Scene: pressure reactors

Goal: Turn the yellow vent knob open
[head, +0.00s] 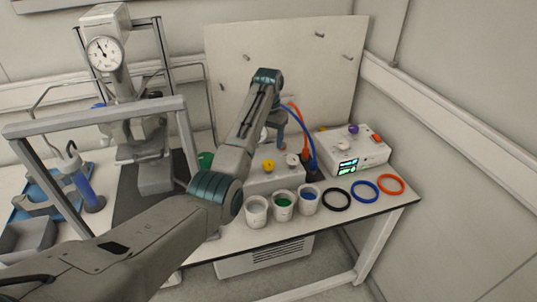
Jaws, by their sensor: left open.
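The yellow vent knob (268,166) sits on a low grey-white box (275,181) near the middle of the bench. A pale knob (292,159) is just to its right. My left arm reaches in from the lower left, rises past the box and bends down behind it. My left gripper (276,128) is above and beyond the yellow knob in the picture, apart from it. Its fingers are small and partly hidden by my arm; it is open, with nothing seen in it. My right gripper is not in view.
Three cups (283,206) stand in front of the box. Black, blue and orange rings (337,198) lie to their right. A control unit (352,152) with a lit display stands at right, with red and blue hoses beside it. A gauge-topped reactor (105,54) and frame stand left.

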